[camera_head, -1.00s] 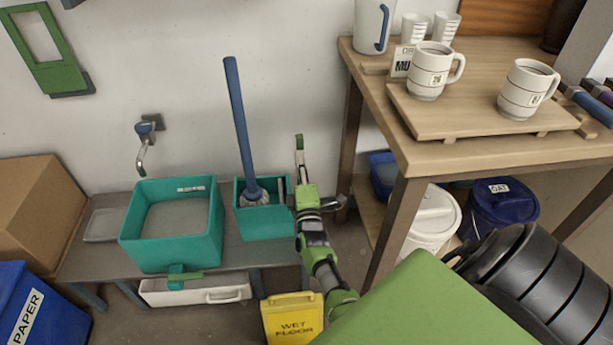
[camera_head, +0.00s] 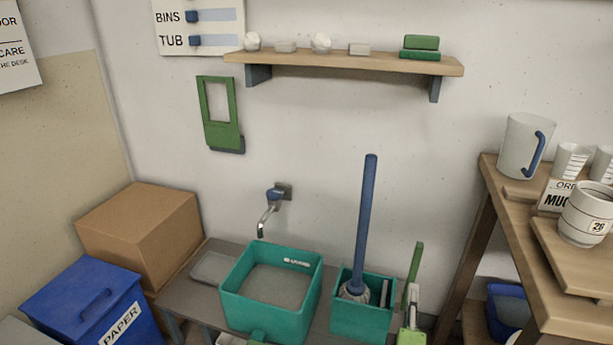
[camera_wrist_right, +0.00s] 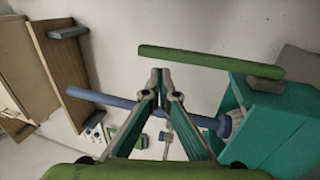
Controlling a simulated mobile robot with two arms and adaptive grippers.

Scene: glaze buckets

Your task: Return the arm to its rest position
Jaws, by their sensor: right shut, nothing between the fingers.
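My right gripper (camera_head: 412,293) is at the lower right of the head view, beside the right side of the small teal bucket (camera_head: 360,321). Its green wrist shows at the bottom edge. In the right wrist view its fingertips (camera_wrist_right: 160,74) meet and hold nothing. A blue-handled brush (camera_head: 367,215) stands in the small bucket; its handle (camera_wrist_right: 100,98) passes behind the fingers in the wrist view. A slim upright green bar (camera_head: 414,262) is close to the gripper; it also shows in the wrist view (camera_wrist_right: 210,58), apart from the fingertips.
A large teal tub (camera_head: 233,306) stands left of the bucket on a grey bench, under a wall tap (camera_head: 270,212). A wooden table (camera_head: 498,210) with mugs is at the right. A wall shelf (camera_head: 345,62) is above. A cardboard box (camera_head: 140,228) and blue paper bin (camera_head: 85,300) are left.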

